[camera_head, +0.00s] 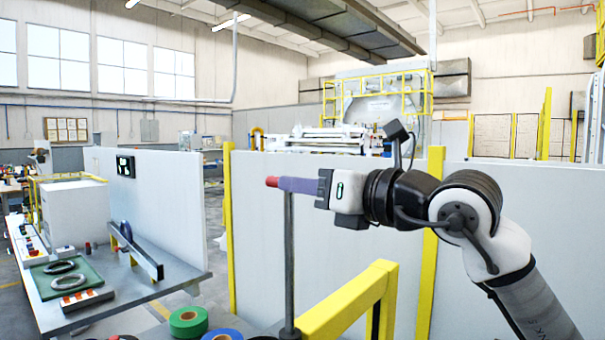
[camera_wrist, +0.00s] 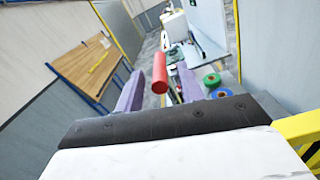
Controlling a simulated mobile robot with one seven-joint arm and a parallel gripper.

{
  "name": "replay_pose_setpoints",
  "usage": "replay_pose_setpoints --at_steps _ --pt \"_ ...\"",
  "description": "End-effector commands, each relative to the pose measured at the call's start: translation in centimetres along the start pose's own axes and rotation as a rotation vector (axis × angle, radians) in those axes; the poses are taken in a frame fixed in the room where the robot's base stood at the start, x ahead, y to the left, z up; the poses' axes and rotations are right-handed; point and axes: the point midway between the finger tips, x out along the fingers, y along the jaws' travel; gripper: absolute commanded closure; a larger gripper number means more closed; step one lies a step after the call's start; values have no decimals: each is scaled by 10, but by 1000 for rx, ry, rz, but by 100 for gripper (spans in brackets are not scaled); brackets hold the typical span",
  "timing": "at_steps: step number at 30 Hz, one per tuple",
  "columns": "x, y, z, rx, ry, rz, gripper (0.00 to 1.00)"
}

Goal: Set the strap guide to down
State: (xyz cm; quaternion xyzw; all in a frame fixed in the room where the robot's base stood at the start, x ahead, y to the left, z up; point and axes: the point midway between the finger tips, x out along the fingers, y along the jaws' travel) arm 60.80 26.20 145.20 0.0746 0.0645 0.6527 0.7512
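My gripper (camera_head: 284,183) is in the middle of the head view, with its purple fingers pointing left and level. In the wrist view the two purple fingers stand apart, with a red cylindrical handle (camera_wrist: 159,76) between their tips and a gap on each side. In the head view the red handle (camera_head: 272,181) shows just past the fingertips. A grey upright post (camera_head: 289,265) rises from below to the fingers. The handle appears to belong to the strap guide on this post, but the fingers hide the joint.
A yellow frame (camera_head: 345,302) stands close below my arm. Green (camera_head: 188,321) and blue (camera_head: 222,335) strap rolls lie at the post's foot. A bench (camera_head: 160,287) with a green mat (camera_head: 91,281) and metal rings is at left. White panels stand behind.

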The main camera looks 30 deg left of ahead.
Motion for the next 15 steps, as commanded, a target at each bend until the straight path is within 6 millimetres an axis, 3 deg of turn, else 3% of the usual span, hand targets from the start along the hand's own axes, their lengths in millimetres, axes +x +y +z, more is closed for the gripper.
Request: replay_pose_setpoints --at_steps 12,15 --pt "10 0 -1 0 1 0 62" --pt "10 0 -1 0 1 0 74"
